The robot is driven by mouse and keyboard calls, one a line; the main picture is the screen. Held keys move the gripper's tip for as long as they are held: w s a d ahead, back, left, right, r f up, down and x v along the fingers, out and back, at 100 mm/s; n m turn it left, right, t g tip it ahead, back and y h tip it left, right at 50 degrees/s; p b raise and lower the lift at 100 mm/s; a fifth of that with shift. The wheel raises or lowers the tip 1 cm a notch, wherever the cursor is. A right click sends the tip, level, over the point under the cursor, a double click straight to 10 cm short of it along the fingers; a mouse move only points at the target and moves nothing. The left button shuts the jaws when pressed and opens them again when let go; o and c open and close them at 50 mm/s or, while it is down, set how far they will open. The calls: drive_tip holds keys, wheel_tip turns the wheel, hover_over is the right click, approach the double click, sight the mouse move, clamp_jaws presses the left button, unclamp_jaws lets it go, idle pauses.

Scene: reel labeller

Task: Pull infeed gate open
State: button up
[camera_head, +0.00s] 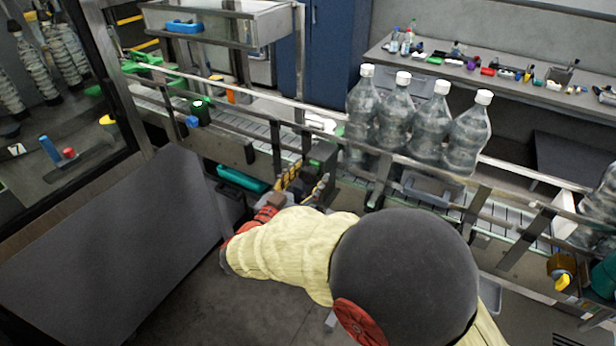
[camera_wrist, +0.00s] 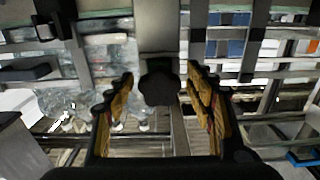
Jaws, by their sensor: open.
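My gripper (camera_head: 298,178) is at the near side of the conveyor, left of the bottles. In the wrist view its two yellow-padded fingers (camera_wrist: 160,78) are spread apart. A dark round knob (camera_wrist: 159,88) shows between them, at the lower end of an upright grey bar (camera_wrist: 159,30). The knob looks like the handle of the infeed gate, but I cannot tell if the fingers touch it. In the head view the gripper and a dark block with green on it (camera_head: 324,155) hide the knob.
Several clear bottles with white caps (camera_head: 404,115) stand on the conveyor (camera_head: 232,118) just right of my gripper. Metal guide rails (camera_head: 250,95) run along it. A large grey panel (camera_head: 105,245) stands at the left. A bench with small items (camera_head: 500,92) is at the back.

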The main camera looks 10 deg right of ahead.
drive_tip(key=shift+c, duration=0.9)
drive_tip(key=c, duration=1.1)
clamp_jaws()
